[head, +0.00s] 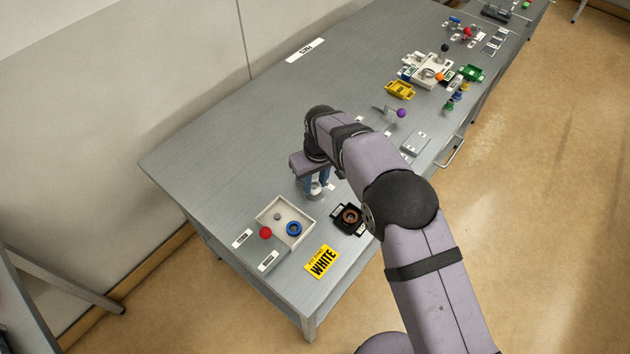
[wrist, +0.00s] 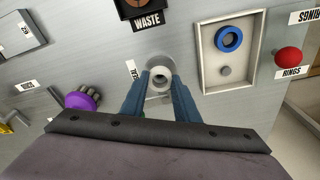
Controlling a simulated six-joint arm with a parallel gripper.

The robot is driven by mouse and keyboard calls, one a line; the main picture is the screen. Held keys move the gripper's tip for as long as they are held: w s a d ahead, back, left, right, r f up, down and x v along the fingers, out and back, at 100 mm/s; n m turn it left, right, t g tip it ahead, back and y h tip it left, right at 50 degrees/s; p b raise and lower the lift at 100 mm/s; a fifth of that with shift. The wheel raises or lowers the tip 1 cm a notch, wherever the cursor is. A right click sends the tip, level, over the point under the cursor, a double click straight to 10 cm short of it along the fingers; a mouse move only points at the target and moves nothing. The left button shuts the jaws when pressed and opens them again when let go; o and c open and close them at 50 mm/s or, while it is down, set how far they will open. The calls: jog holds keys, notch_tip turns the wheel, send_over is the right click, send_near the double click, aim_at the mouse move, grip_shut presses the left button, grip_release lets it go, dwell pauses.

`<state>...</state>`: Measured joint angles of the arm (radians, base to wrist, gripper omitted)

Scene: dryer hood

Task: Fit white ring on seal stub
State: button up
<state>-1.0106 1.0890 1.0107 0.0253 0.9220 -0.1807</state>
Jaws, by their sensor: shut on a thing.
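My gripper (head: 316,190) is shut on the white ring (wrist: 161,74), which shows between the two blue fingertips (wrist: 160,86) in the wrist view. The ring's hole faces the camera and has a darker centre. A grey round metal part, apparently the seal stub (wrist: 154,60), shows just behind the ring. The ring and fingers hide much of it, and I cannot tell whether the ring is around it or above it.
A pale tray (head: 268,213) holds a blue ring (head: 294,228) and a grey peg (head: 277,216). A red knob (head: 265,233) stands beside it. A purple knob (wrist: 82,101) is across from the tray.

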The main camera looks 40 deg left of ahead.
jog(key=shift+f+b, duration=0.65)
jog(key=shift+f, duration=0.25)
dwell(1.9)
jog(key=o, duration=1.6)
jog(key=shift+r, duration=0.1)
jog(key=shift+r+p, duration=1.85)
jog(key=shift+r, duration=1.1)
